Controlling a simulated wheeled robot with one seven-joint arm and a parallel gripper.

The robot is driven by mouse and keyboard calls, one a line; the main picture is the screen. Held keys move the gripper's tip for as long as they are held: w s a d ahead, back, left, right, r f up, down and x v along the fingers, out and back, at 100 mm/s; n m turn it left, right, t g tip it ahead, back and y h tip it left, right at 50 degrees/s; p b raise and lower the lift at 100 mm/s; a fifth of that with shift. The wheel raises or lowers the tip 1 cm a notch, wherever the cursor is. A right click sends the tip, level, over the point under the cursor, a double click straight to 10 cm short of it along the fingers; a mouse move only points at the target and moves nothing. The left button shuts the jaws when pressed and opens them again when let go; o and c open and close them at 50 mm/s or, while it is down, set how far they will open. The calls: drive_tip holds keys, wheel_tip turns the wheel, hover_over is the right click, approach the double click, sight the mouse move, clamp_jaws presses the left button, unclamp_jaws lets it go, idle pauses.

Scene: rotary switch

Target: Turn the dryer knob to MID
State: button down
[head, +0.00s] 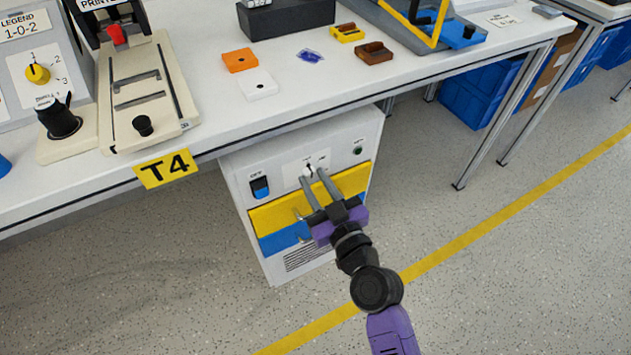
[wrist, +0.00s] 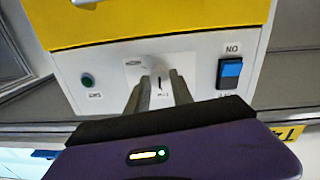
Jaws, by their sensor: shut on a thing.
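The dryer is a white cabinet (head: 247,205) under the table, with yellow and blue bands on its front. Its small pale knob (head: 308,168) with a dark pointer mark sits on a white label plate near the top of the front. My gripper (head: 313,176) reaches up to it with one finger on each side. In the wrist view, which shows the panel upside down, the knob (wrist: 160,84) lies between the two grey fingers (wrist: 160,77), and the gripper is shut on it. The fingers hide parts of the label, so I cannot read the knob's setting.
A black and blue rocker switch (head: 260,187) is left of the knob, and a green button (head: 358,151) is right of it. The table edge with the T4 sign (head: 166,169) overhangs above. The floor in front is free.

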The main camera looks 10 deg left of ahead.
drive_tip(key=m, duration=0.5)
drive_tip(key=shift+m+p, duration=0.35)
drive_tip(key=shift+m, duration=0.05)
drive_tip(key=m, duration=0.4)
drive_tip(key=shift+d+m+g+p, duration=0.15)
drive_tip(key=shift+m+g+p, duration=0.15)
drive_tip(key=c, duration=1.1)
unclamp_jaws()
drive_tip(key=shift+v, duration=3.85)
